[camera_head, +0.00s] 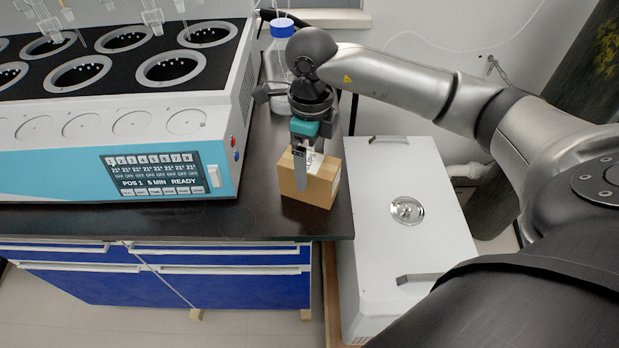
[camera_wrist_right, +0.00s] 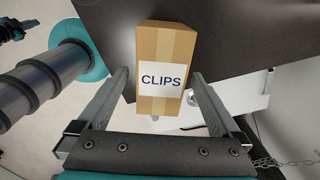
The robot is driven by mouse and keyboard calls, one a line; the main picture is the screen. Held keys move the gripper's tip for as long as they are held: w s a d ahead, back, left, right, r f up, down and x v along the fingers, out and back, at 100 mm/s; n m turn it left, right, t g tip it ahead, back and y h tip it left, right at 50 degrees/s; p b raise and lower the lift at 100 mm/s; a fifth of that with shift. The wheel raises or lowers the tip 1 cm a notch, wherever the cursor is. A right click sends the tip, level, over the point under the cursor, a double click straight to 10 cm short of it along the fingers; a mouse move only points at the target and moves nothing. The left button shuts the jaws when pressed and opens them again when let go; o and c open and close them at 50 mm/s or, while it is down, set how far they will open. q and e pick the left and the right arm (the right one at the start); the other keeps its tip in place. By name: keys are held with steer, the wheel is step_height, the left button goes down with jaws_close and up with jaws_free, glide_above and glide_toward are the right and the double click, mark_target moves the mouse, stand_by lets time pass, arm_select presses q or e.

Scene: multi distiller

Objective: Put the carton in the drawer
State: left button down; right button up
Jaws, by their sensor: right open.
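The carton (camera_head: 318,184) is a small brown box with a white label, standing on the dark bench top (camera_head: 262,215) near its right end. In the right wrist view the carton (camera_wrist_right: 165,60) shows its label "CLIPS". My right gripper (camera_head: 302,180) is over the carton from above, with a finger in front of its near face. In the right wrist view my right gripper (camera_wrist_right: 162,95) is open, with its fingers on either side of the carton's lower part and gaps beside it. The blue drawers (camera_head: 235,290) under the bench look shut.
A large white and blue distiller (camera_head: 60,165) with a lit display fills the bench's left part. A blue-capped bottle (camera_head: 281,50) stands behind my gripper. A white lidded unit (camera_head: 385,240) stands right of the bench. Floor shows in front of the drawers.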

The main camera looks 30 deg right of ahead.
steer(key=shift+f, duration=0.5)
step_height(320, 180, down, 4)
steer(key=shift+w+f+b, duration=0.15)
steer(key=shift+b, duration=0.5)
steer(key=c, duration=0.6)
arm_select(q)
steer(key=shift+w+a+f, duration=0.1)
steer(key=shift+w+f, duration=0.15)
steer(key=shift+w, duration=0.25)
steer(key=shift+w+a+f, duration=0.1)
steer(key=shift+w+f, duration=0.15)
steer(key=shift+w, duration=0.25)
arm_select(e)
steer(key=c, duration=1)
